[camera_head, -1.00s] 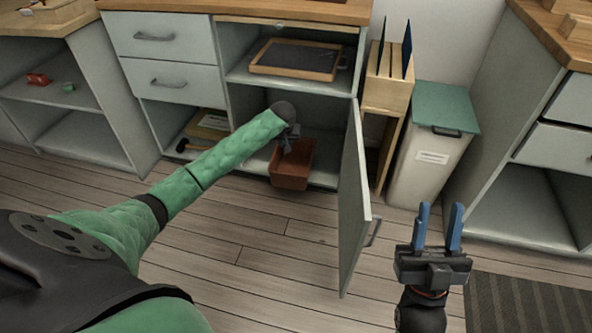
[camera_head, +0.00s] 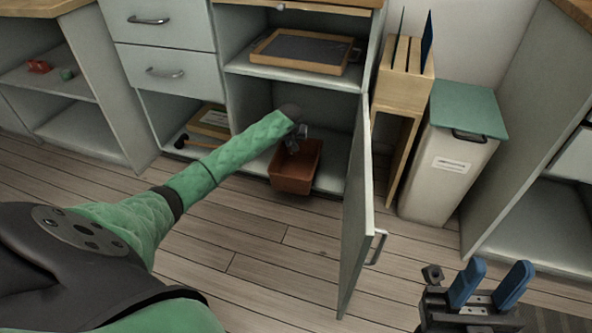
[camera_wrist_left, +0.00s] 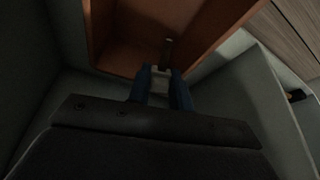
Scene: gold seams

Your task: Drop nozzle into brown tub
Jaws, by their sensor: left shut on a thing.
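The brown tub (camera_head: 291,184) stands on the floor of the open lower cupboard, its open top facing up. It also shows in the left wrist view (camera_wrist_left: 120,50), where its inside lies just beyond the fingers. My left gripper (camera_head: 292,146) reaches into the cupboard at the tub's back left rim. In the left wrist view its blue fingers (camera_wrist_left: 162,84) are shut on a small, dark metallic nozzle (camera_wrist_left: 168,50), which points toward the tub's interior. My right gripper (camera_head: 492,284) is open and empty at the lower right, its blue fingers apart.
The cupboard door (camera_head: 357,215) stands open just right of the tub. A shelf above holds a framed dark board (camera_head: 300,52). A wooden stand (camera_head: 405,75) and a white bin with a green lid (camera_head: 450,155) are to the right. The wooden floor (camera_head: 260,250) in front is clear.

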